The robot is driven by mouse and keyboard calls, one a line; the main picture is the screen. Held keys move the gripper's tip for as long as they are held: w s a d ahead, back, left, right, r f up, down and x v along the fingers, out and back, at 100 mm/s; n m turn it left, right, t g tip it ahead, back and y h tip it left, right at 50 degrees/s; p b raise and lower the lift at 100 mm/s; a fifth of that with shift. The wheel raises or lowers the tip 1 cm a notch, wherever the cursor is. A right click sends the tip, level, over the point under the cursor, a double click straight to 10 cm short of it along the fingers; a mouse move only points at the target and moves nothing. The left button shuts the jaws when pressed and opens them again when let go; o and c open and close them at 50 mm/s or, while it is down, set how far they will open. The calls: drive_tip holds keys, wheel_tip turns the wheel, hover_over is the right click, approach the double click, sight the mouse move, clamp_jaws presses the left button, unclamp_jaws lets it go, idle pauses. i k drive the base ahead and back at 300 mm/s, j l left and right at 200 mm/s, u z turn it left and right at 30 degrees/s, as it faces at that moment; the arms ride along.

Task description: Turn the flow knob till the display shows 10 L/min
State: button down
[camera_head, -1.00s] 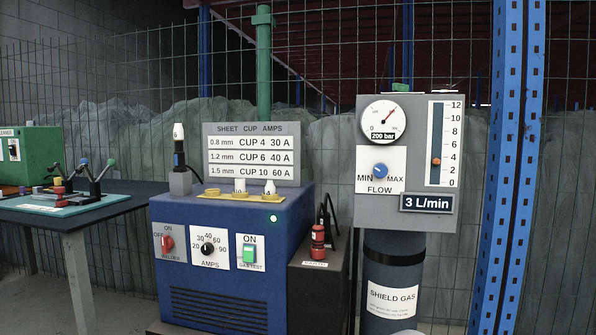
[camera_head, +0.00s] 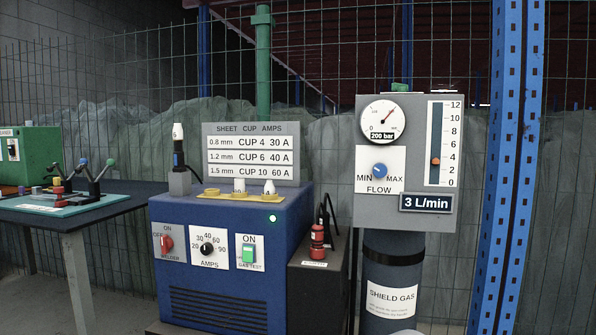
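The blue flow knob (camera_head: 380,171) sits on a white plate marked MIN, MAX and FLOW, on the front of a grey regulator panel (camera_head: 410,215). The display (camera_head: 426,203) at the panel's lower right reads 3 L/min. The flow scale (camera_head: 438,143) runs from 0 to 12, and its orange float (camera_head: 436,161) sits between 2 and 4, nearer 4. The round gauge (camera_head: 384,119) above the knob is labelled 200 bar. My gripper is not in view, and nothing touches the knob.
A blue welder box (camera_head: 225,285) with a red switch, AMPS knob and green gas-test switch stands left of the panel. A dark stand (camera_head: 318,285) holds a red fitting between them. A blue perforated post (camera_head: 506,170) rises at right. A table (camera_head: 80,225) stands at left.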

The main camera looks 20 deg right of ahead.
sight(379, 169)
drive_tip(key=z, duration=1.3)
drive_tip(key=k+l+u, duration=0.1)
drive_tip(key=l+u, duration=0.15)
drive_tip(key=k+l+u, duration=0.1)
drive_tip(key=l+u, duration=0.2)
drive_tip(key=k+u, duration=0.25)
drive_tip(key=u, duration=0.15)
drive_tip(key=i+l+z, duration=0.25)
drive_tip(key=k+j, duration=0.05)
drive_tip(key=j, duration=0.05)
